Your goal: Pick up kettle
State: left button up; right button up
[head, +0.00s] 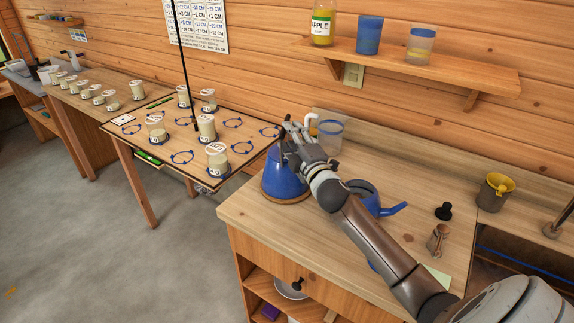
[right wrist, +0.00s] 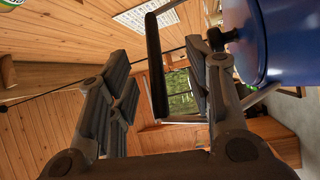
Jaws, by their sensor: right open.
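The blue kettle (head: 280,183) stands on a round wooden base near the left end of the wooden counter. My right gripper (head: 288,140) is over the top of the kettle and hides its upper part and handle in the head view. In the right wrist view the kettle's blue body (right wrist: 287,40) fills the upper right. Its black handle grip (right wrist: 155,65), on grey metal arms, shows between the two spread fingers. The right gripper (right wrist: 160,95) is open; I cannot tell whether a finger touches the handle. My left gripper is not in view.
A clear blue-rimmed jar (head: 329,134) stands behind the gripper. A board with jars (head: 190,140) adjoins at left.

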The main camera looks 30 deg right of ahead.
jog(key=shift+w+d+r+p, duration=0.15)
jog(key=shift+w+r+p, duration=0.2)
jog(key=shift+w, duration=0.25)
jog(key=shift+w+d+r+p, duration=0.15)
jog(key=shift+w+r+p, duration=0.15)
jog(key=shift+w, duration=0.25)
jog(key=shift+f+x, duration=0.2)
jog(key=shift+x, duration=0.8)
jog(key=shift+w, duration=0.45)
jog(key=shift+c, duration=0.6)
grip_shut()
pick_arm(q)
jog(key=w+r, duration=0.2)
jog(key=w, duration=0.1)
